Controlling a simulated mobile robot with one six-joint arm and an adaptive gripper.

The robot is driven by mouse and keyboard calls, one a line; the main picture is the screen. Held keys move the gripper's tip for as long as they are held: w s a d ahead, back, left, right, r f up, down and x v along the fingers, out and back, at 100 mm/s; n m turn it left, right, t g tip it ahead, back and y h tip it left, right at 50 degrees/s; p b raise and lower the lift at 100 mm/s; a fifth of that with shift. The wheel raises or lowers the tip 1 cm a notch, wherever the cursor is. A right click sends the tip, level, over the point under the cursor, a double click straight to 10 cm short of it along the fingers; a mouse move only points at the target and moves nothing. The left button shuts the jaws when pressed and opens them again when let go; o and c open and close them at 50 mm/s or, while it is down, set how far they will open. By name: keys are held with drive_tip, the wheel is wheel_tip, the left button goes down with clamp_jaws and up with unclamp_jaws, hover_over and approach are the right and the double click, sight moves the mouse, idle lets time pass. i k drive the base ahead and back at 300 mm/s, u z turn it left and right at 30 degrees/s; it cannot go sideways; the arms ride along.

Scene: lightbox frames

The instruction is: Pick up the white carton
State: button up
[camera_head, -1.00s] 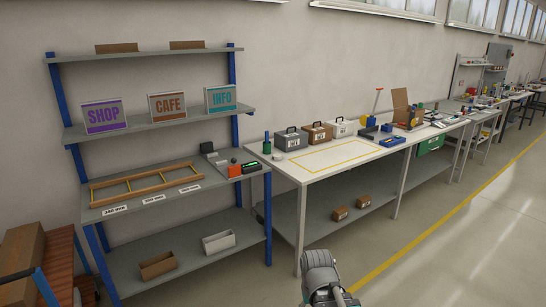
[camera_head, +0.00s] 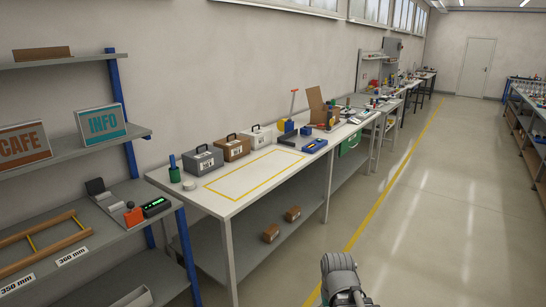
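A white box with a dark handle and a label (camera_head: 257,138), the likely white carton, stands upright on the white workbench (camera_head: 222,207) near the wall. It is the rightmost of three similar boxes, beside a brown one (camera_head: 232,148) and a grey one (camera_head: 203,160). Part of my arm, grey and rounded, shows at the bottom edge of the view, well in front of the bench and apart from the boxes. My gripper's fingers are not visible.
A yellow-outlined area on the bench in front of the boxes is empty. Blue trays and tools (camera_head: 303,142) lie to the right. A shelf unit with signs (camera_head: 102,122) stands at left. Two small brown boxes sit on the lower bench shelf. The right floor (camera_head: 440,230) is clear.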

sight(260, 138)
drive_tip(key=z, duration=0.25)
drive_tip(key=i, duration=1.75)
drive_tip(key=u, duration=0.3)
drive_tip(key=i, duration=1.45)
drive_tip(key=u, duration=0.55)
